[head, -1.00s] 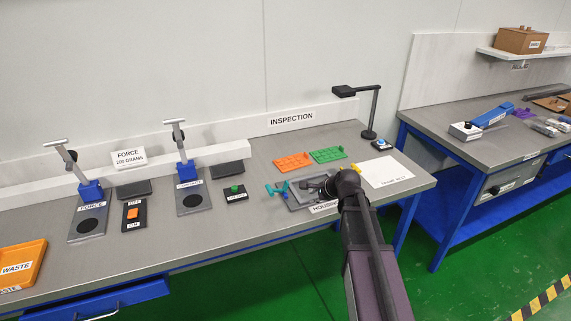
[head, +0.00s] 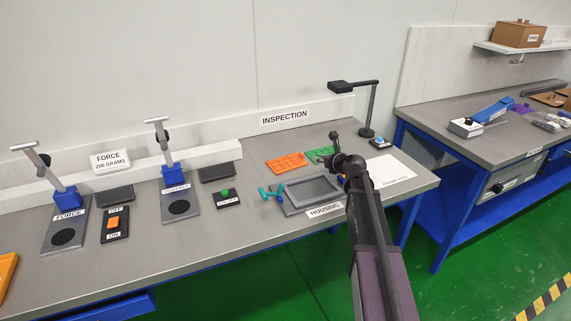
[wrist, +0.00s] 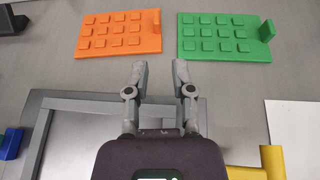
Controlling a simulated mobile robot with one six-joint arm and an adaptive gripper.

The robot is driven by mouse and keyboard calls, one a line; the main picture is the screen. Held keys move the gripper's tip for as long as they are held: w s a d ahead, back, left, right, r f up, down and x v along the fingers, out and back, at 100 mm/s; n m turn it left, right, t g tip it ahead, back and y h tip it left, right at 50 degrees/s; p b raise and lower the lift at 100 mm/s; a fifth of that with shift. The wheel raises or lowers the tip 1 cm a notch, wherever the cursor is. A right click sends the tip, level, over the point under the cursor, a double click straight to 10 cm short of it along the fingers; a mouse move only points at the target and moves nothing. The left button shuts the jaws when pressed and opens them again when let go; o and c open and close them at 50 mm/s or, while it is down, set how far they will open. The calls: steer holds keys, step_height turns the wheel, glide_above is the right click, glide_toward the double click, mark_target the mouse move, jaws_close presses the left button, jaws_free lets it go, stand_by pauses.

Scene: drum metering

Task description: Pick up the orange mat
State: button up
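The orange mat (head: 287,161) lies flat on the grey table near the back, below the INSPECTION sign. In the wrist view the orange mat (wrist: 119,33) shows rows of raised square pads and a raised tab at its right end. A similar green mat (wrist: 225,37) lies to its right; in the head view the green mat (head: 320,154) is partly behind my gripper. My gripper (wrist: 160,66) is open and empty, with its fingers apart. It is short of both mats in the wrist view, pointing between them, and touches neither.
A grey tray (head: 301,208) labelled HOUSING lies in front of the mats, under my gripper. Teal-and-blue parts (head: 272,192) lie at its left. A white sheet (head: 392,170) lies to the right. A lamp stand (head: 373,110) rises behind it.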

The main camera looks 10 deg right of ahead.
mark_target(302, 154)
steer(key=shift+a, duration=0.2)
steer(key=shift+w+a, duration=0.1)
steer(key=shift+b+x, duration=1.65)
steer(key=shift+x, duration=2.55)
steer(key=shift+f, duration=0.1)
steer(key=shift+b+x, duration=1)
steer(key=shift+x, duration=1.55)
jaws_close()
